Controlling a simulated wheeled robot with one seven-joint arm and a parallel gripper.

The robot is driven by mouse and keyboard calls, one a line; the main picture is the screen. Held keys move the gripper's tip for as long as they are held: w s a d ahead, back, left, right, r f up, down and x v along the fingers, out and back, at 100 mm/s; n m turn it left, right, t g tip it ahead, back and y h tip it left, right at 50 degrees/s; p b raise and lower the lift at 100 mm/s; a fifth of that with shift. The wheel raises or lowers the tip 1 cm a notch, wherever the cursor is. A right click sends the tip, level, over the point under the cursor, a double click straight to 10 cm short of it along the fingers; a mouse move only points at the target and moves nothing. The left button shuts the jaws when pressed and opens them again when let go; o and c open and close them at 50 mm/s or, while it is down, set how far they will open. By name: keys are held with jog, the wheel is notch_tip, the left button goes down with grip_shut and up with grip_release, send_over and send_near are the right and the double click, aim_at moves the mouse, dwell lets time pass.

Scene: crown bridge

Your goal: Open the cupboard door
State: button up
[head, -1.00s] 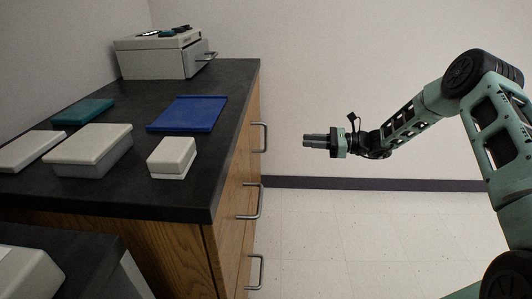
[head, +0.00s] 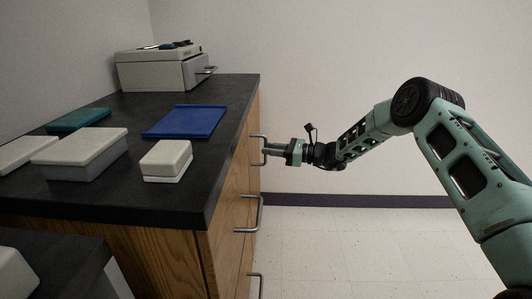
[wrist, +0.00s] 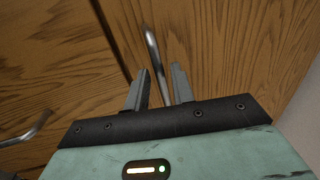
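The wooden cupboard front (head: 254,120) lies under the black countertop and faces right. It looks closed. Its farthest metal bar handle (head: 262,137) is at my gripper (head: 265,150). In the wrist view my gripper (wrist: 161,72) is open, with its two fingers apart. The handle (wrist: 154,50) runs between the fingers, with a gap on the right side. Contact with the left finger cannot be told. The wooden panel (wrist: 215,35) fills the view behind the handle.
Other handles sit nearer on the same front, a middle one (head: 260,213) and one at the bottom (head: 255,278). Boxes and a blue tray (head: 185,121) rest on the countertop (head: 120,203). The floor (head: 340,250) to the right is clear.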

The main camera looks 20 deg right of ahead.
jog(key=shift+x, duration=1.05)
grip_shut()
